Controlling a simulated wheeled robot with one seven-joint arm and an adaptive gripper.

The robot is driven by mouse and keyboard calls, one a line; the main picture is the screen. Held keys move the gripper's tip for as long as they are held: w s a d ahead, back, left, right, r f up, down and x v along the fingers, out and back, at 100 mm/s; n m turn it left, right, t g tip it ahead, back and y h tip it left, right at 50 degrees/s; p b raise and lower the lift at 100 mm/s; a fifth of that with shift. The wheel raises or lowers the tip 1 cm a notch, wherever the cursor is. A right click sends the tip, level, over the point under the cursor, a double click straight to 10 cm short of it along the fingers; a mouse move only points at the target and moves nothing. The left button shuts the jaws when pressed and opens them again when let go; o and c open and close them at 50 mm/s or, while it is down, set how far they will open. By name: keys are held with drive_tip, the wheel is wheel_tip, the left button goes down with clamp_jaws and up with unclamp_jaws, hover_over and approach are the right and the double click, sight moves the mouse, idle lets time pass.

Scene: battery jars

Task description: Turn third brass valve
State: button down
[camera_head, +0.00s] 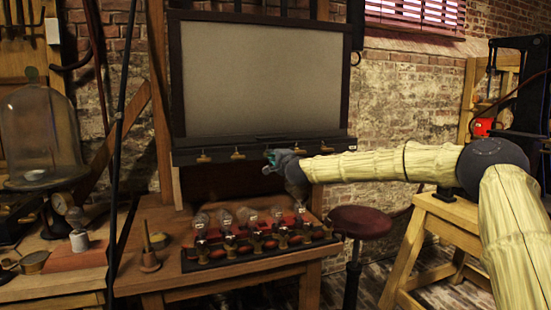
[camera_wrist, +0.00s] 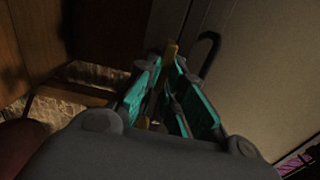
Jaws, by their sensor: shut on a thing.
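A row of small brass valves runs along the dark ledge (camera_head: 262,143) below the grey panel. The first valve (camera_head: 204,158) and second valve (camera_head: 237,155) from the left are in plain view, and more valves sit to the right, such as one (camera_head: 327,148) near the ledge's end. My gripper (camera_head: 271,161) is at the third valve from the left and mostly hides it in the head view. In the wrist view, the teal finger pads of my gripper (camera_wrist: 166,98) are on either side of a narrow brass piece (camera_wrist: 171,50), the third valve. How far it is turned is unclear.
Several glass bulbs (camera_head: 249,215) stand on a red and black rack on the wooden bench below my gripper. A glass dome (camera_head: 40,130) stands at the left. A dark red stool (camera_head: 359,222) and wooden trestle (camera_head: 445,220) are to the right.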

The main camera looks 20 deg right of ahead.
drive_tip(key=shift+d+f, duration=0.1)
drive_tip(key=c, duration=1.5)
unclamp_jaws()
drive_tip(key=shift+d, duration=0.1)
drive_tip(key=shift+c, duration=0.2)
drive_tip(key=s, duration=1.2)
drive_tip(key=shift+d, duration=0.2)
